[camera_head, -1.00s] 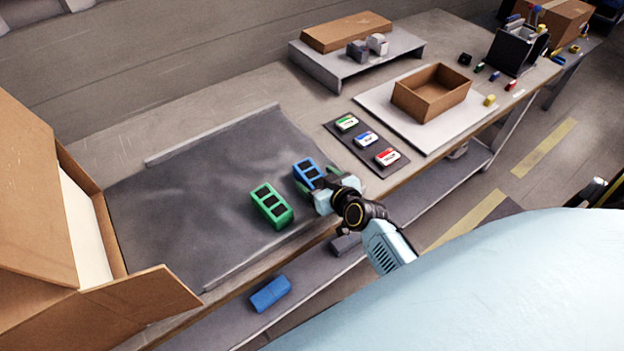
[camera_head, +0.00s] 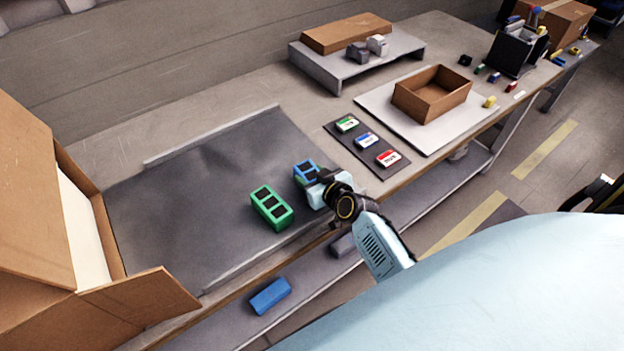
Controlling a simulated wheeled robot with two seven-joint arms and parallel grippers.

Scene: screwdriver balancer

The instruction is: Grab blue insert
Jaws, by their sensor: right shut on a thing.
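The blue insert (camera_head: 304,170) is a blue block with dark square pockets, on the right part of the grey mat (camera_head: 190,190). My right gripper (camera_head: 313,180) is at its near right end, shut on it, and covers part of it. The fingertips are mostly hidden by the gripper's own body. A green insert (camera_head: 271,208) of like shape lies on the mat to the left and nearer, apart from the gripper. My left gripper is not in view.
A dark strip with green, blue and red labelled cards (camera_head: 366,140) lies right of the mat. An open cardboard box (camera_head: 431,93) stands on a white board beyond. A large open carton (camera_head: 85,250) is at the left. A blue block (camera_head: 270,296) lies on the lower shelf.

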